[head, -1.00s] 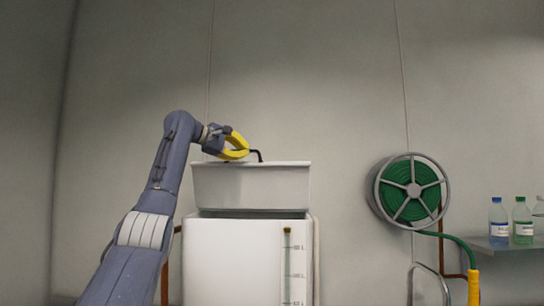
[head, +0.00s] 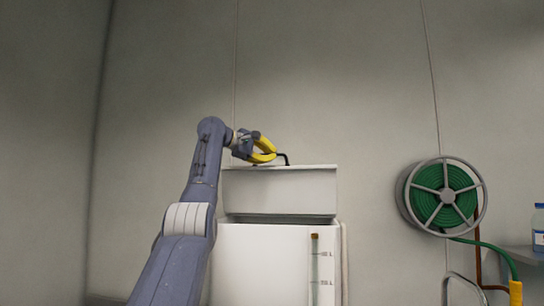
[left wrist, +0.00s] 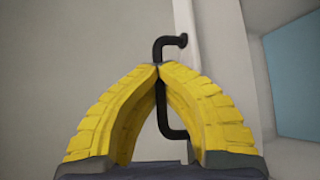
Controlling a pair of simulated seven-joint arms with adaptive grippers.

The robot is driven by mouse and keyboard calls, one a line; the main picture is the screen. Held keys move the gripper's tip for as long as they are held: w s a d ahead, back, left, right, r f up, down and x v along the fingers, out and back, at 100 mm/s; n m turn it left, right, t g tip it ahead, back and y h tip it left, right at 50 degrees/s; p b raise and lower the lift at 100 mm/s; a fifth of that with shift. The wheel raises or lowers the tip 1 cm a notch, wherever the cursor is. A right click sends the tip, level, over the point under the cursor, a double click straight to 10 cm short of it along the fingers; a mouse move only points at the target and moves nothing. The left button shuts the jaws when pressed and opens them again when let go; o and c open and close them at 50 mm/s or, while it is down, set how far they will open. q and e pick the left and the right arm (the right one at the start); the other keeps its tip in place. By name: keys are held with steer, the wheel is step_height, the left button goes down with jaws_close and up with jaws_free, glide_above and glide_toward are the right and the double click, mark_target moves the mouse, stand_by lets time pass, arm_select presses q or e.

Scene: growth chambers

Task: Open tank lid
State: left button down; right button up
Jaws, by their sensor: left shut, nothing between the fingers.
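The white tank (head: 260,260) stands below the middle of the head view. My left gripper (head: 275,156) has yellow fingers and is beside the handle. In the left wrist view its fingertips (left wrist: 158,67) meet at the handle, whose bar shows between the bowed fingers; exact contact is unclear. My right gripper is out of view.
A green hose reel (head: 441,197) hangs on the wall right of the tank, its hose ending in a yellow nozzle (head: 516,293). A bottle (head: 539,225) stands on a shelf at the right edge. The wall above the tank is clear.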

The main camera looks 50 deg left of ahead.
arm_select(q)
steer(key=c, duration=2.1)
jaws_free()
steer(key=shift+a+f, duration=0.1)
steer(key=shift+f, duration=0.2)
steer(key=o, duration=0.6)
steer(key=shift+r, duration=0.1)
steer(key=v, duration=1.2)
steer(key=shift+r, duration=0.25)
